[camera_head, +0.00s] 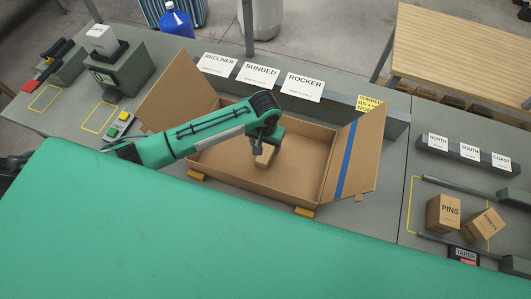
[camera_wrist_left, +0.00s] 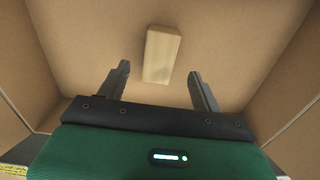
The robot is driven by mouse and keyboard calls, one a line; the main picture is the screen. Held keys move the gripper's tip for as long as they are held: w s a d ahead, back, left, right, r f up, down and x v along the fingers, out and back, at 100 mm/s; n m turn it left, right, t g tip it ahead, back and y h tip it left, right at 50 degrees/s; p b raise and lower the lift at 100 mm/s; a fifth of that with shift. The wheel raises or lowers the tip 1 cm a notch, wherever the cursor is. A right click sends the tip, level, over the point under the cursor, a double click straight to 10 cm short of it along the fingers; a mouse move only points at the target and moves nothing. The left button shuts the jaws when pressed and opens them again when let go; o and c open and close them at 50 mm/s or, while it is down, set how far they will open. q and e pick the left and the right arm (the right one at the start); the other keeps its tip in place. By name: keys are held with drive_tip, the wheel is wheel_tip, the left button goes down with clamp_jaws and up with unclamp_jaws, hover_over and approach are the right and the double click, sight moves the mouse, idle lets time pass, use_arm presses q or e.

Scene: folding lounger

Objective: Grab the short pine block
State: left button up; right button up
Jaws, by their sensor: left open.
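The short pine block (camera_wrist_left: 162,55) is a pale wooden piece on the floor of the open cardboard box (camera_head: 302,184). In the head view the block (camera_head: 264,157) shows just below my left gripper (camera_head: 261,147), partly covered by it. In the left wrist view my left gripper (camera_wrist_left: 160,82) is open, with a finger on either side. The block lies between and beyond the fingertips, lengthwise along the view, and I see gaps on both sides. The fingers do not appear to touch it. My right gripper is not in view.
The box walls and raised flaps (camera_head: 360,150) surround the gripper. Cards reading RECLINER, SUNBED and ROCKER (camera_head: 304,86) stand behind the box. Small boxes, one marked PINS (camera_head: 443,214), sit at the right. A green surface (camera_head: 200,245) fills the front.

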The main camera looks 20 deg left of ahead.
sight(265, 153)
use_arm(q)
drive_tip(key=shift+f+p, duration=0.4)
drive_tip(key=shift+f, duration=0.45)
wheel_tip(265, 153, down, 3)
drive_tip(key=shift+f+p, duration=0.1)
drive_tip(key=shift+p, duration=0.6)
drive_tip(key=shift+f, duration=0.65)
drive_tip(key=c, duration=1.1)
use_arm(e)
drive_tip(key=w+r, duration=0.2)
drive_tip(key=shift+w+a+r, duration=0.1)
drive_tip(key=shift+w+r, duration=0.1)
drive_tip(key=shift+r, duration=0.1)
